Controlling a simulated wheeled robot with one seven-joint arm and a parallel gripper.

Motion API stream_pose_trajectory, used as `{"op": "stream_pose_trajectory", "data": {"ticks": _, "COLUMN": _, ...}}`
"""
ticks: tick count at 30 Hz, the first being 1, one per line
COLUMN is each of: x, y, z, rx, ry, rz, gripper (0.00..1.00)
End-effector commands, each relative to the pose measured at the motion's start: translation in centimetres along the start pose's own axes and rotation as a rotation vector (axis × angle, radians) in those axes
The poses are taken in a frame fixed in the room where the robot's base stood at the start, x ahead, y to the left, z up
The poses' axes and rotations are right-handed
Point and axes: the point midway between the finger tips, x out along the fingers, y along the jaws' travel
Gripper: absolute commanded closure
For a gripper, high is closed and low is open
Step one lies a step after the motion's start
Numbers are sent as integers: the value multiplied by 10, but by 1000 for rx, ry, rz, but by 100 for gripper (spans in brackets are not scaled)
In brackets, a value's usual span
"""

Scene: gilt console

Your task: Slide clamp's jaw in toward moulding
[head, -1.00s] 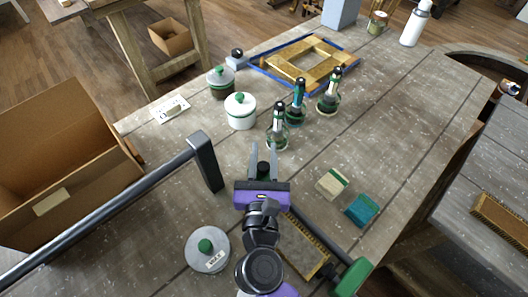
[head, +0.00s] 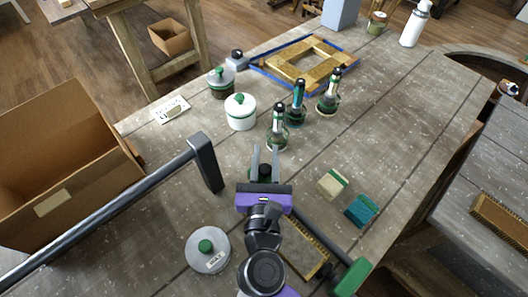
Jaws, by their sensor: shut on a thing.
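My gripper (head: 265,160) is in the middle of the bench, its two grey fingers on either side of a small dark part with some green, which appears to be the clamp's jaw (head: 264,172). It is shut on this part. The clamp's dark bar (head: 318,233) runs down to the right from beneath my gripper and ends at a green handle (head: 351,277). A gilt moulding (head: 307,251) lies beside the bar, partly hidden by my arm. The gap between jaw and moulding is hidden by my gripper.
Three dark-capped bottles (head: 278,132) stand beyond my gripper. A cream block (head: 331,185) and teal block (head: 361,211) lie to the right, a lidded grey pot (head: 208,250) to the left. A thick dark bar (head: 110,205) crosses the left side, over a cardboard box (head: 60,160).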

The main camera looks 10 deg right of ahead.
Motion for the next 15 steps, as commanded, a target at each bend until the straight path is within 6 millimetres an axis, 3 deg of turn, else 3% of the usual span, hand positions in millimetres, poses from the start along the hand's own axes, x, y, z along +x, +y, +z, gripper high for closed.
{"op": "stream_pose_trajectory", "data": {"ticks": 10, "x": -6, "y": -4, "z": 0, "rx": -1, "ry": 0, "rz": 4, "gripper": 100}}
{"op": "stream_pose_trajectory", "data": {"ticks": 11, "x": -6, "y": -4, "z": 0, "rx": 0, "ry": 0, "rz": 4, "gripper": 70}}
{"op": "stream_pose_trajectory", "data": {"ticks": 13, "x": -6, "y": -4, "z": 0, "rx": -1, "ry": 0, "rz": 4, "gripper": 56}}
{"op": "stream_pose_trajectory", "data": {"ticks": 15, "x": -6, "y": -4, "z": 0, "rx": -1, "ry": 1, "rz": 3, "gripper": 53}}
